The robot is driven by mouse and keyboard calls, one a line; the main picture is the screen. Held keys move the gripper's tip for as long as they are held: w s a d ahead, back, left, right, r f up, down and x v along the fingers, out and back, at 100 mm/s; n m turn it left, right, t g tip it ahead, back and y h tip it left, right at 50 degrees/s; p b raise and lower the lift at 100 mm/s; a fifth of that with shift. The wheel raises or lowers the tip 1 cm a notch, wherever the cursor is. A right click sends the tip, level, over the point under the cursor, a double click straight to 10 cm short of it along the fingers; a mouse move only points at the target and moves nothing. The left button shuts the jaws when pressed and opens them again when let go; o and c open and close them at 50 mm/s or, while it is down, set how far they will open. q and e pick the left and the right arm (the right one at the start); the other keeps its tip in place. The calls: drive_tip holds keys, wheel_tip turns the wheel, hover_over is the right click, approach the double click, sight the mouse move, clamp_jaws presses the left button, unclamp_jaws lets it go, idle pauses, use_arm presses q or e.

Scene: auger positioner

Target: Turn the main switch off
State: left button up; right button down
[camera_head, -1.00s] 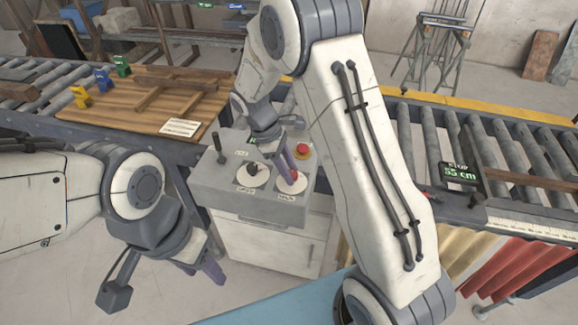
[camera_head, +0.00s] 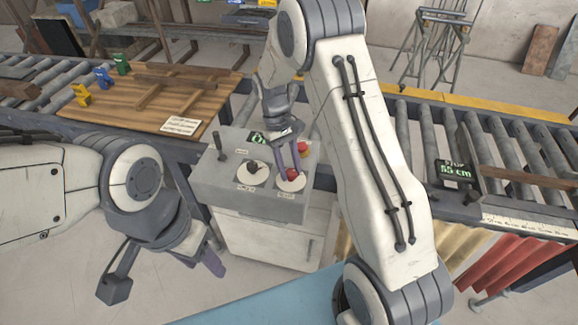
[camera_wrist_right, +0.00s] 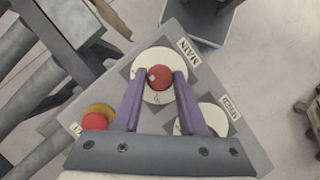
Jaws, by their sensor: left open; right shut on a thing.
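The main switch is a red knob (camera_wrist_right: 160,77) on a white round dial marked MAIN, on the grey control box (camera_head: 215,188). In the head view the red knob (camera_head: 292,174) shows at the front right of the box top. My right gripper (camera_wrist_right: 160,78) has its two purple fingers on either side of the knob and is shut on it. It also shows in the head view (camera_head: 288,165), reaching down from above. My left gripper (camera_head: 208,255) is open and empty, low in front of the box at the left.
A speed dial (camera_head: 253,171) and a black lever (camera_head: 218,147) sit beside the main switch. A red stop button on a yellow base (camera_wrist_right: 97,119) is close to my right fingers. Roller conveyors and a wooden board (camera_head: 150,105) lie behind.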

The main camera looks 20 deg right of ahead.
drive_tip(key=shift+w+m, duration=0.1)
drive_tip(key=shift+m, duration=0.2)
drive_tip(key=shift+r, duration=0.1)
drive_tip(key=shift+c, duration=2.3)
unclamp_jaws()
drive_tip(key=shift+w+r, duration=0.2)
drive_tip(key=shift+r, duration=0.1)
drive_tip(key=b+v, duration=0.3)
drive_tip(key=v, duration=0.6)
drive_tip(key=shift+r, duration=0.35)
